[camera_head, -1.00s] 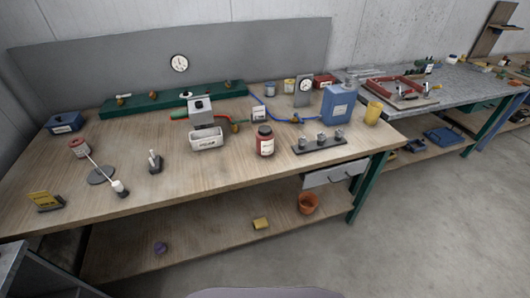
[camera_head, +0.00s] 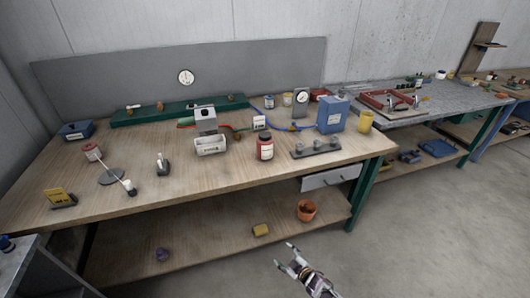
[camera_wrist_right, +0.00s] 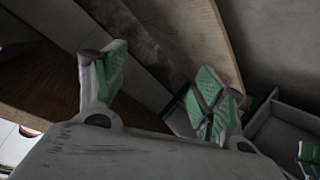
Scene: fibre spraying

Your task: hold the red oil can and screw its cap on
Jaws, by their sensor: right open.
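A red jar with a dark lid and a pale label (camera_head: 265,147) stands upright near the front middle of the wooden bench. I cannot tell for sure which is the oil can, and I make out no separate loose cap. My right gripper (camera_head: 287,258) is open and empty, low in front of the bench and well away from both. Its green-padded fingers show apart in the right wrist view (camera_wrist_right: 160,95). My left gripper is not in view.
The wooden bench (camera_head: 215,178) also holds a white tray (camera_head: 210,146), a grey holder (camera_head: 317,149), a blue can (camera_head: 333,115) and a yellow cup (camera_head: 366,122). An orange pot (camera_head: 307,211) is on the lower shelf. The floor at right is clear.

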